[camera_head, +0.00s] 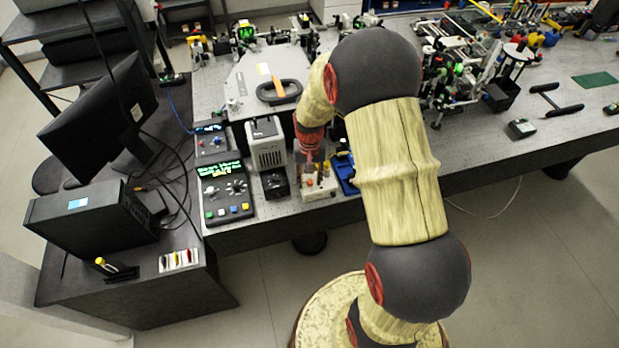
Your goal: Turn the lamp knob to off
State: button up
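A grey-white vented housing (267,150) that looks like a lamp stands near the bench's front edge. A small black box (274,182) with a round dark knob-like top sits in front of it. I cannot tell for sure whether this is the lamp knob, and its setting is too small to read. My gripper (313,165) points down just right of the housing and black box, over or near a small pale box (319,186) with red and yellow parts. It appears apart from the black box. Its fingers are too small and cluttered to show whether they are open.
Left of the black box lies a control panel (227,192) with a green display, knobs and coloured buttons. A blue tray (343,174) lies right of my gripper. Optics crowd the bench's back and right.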

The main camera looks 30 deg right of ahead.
aim_at(310, 181)
notch_tip(310, 181, up, 12)
dwell(0.6)
dwell(0.5)
jog(key=s+a+r+n+t+b, duration=0.2)
jog(key=s+a+r+b, duration=0.3)
jog(key=s, duration=0.5)
jog(key=s+a+r+n+t+b, duration=0.3)
jog(key=s+a+r+n+b, duration=0.1)
jog(key=s+a, duration=0.5)
jog(key=shift+s+r+t+b, duration=0.3)
jog(key=shift+s+r+b, duration=0.25)
jog(key=shift+s, duration=0.1)
jog(key=shift+a, duration=0.1)
